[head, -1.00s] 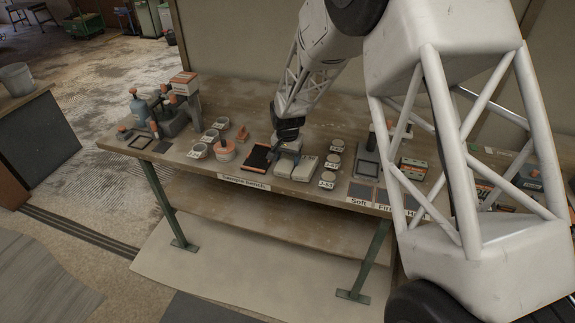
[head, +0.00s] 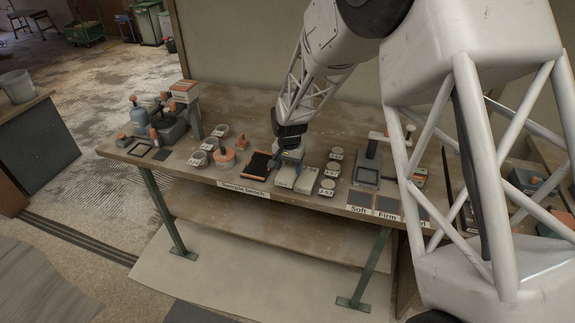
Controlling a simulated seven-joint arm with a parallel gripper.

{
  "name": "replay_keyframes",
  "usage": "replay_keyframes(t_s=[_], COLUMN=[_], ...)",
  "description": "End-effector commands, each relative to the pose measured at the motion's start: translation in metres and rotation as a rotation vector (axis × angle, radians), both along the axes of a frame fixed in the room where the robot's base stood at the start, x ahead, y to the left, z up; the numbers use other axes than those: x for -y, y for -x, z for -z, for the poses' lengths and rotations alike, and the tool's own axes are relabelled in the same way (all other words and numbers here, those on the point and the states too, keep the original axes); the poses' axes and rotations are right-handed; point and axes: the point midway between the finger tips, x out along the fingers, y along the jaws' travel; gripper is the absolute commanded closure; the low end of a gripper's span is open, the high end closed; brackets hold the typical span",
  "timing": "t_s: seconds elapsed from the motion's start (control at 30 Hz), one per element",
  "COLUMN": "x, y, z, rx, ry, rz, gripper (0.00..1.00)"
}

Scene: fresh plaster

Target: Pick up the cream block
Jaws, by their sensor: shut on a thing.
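My gripper (head: 290,146) points down over the sample bench, at the back end of a row of pale blocks. It is shut on a small pale block, which I take to be the cream block (head: 290,156); the jaws hide much of it and its exact shade is hard to tell. Two larger pale blocks, a left one (head: 286,175) and a right one (head: 305,181), lie side by side just in front of it. I cannot tell whether the held block is clear of the bench.
A black tray with an orange edge (head: 257,168) lies left of the blocks. Several round labelled containers (head: 328,187) stand to the right, near a grey press-like stand (head: 367,172). Dark pads (head: 387,205) lie along the front edge. Bottles and tools (head: 141,117) crowd the bench's left end.

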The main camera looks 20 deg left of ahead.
Motion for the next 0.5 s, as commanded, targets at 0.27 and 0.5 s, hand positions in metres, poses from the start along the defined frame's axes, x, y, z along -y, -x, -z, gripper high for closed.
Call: replay_keyframes(t_s=[0.27, 0.5], x=[0.022, 0.041], y=[0.037, 0.07], z=[-0.008, -0.012], rx=[0.005, 0.005], ry=[-0.003, -0.003], rz=[0.0, 0.0], gripper=[0.63, 0.63])
